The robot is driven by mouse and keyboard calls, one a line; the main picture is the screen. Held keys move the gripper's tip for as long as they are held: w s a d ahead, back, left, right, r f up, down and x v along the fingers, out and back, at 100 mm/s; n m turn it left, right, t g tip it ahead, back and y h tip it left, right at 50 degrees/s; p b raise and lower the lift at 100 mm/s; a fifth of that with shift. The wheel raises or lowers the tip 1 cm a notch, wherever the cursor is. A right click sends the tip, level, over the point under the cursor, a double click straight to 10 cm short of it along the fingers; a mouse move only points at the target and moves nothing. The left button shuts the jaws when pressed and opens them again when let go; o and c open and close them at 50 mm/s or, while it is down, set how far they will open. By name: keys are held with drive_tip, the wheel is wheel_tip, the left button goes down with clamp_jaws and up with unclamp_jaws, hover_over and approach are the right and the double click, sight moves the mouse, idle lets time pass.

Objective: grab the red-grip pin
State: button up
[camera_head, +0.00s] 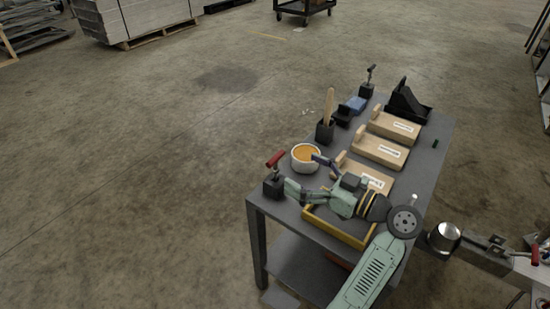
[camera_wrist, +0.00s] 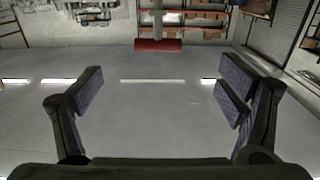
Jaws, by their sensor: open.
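The red-grip pin (camera_head: 276,158) stands upright in a black block (camera_head: 274,187) at the near left corner of the grey table. In the wrist view its red grip (camera_wrist: 158,45) lies crosswise, with the grey shank above it. That view appears upside down. My gripper (camera_wrist: 162,88) is open and empty, its fingers spread wide either side of the grip's line. The grip is beyond the fingertips, apart from them. In the head view my gripper (camera_head: 303,173) is over the table's near left part, to the right of the pin.
A white bowl with orange contents (camera_head: 305,157) is close to my gripper. Several wooden blocks (camera_head: 379,150), a yellow tray (camera_head: 350,236) and a dark-grip pin in a block (camera_head: 368,83) are on the table (camera_head: 428,160). Another red handle (camera_head: 535,255) is at far right. Floor left is clear.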

sight(278, 160)
drive_tip(key=x, duration=0.4)
drive_tip(key=shift+p, duration=0.4)
drive_tip(key=x, duration=0.1)
drive_tip(key=p+x, duration=0.1)
drive_tip(key=x, duration=0.2)
drive_tip(key=shift+w+a+f+p, duration=0.2)
drive_tip(key=shift+w+f+p, duration=0.1)
drive_tip(key=shift+w+p, duration=0.05)
drive_tip(key=shift+c, duration=0.4)
drive_tip(key=c, duration=1.2)
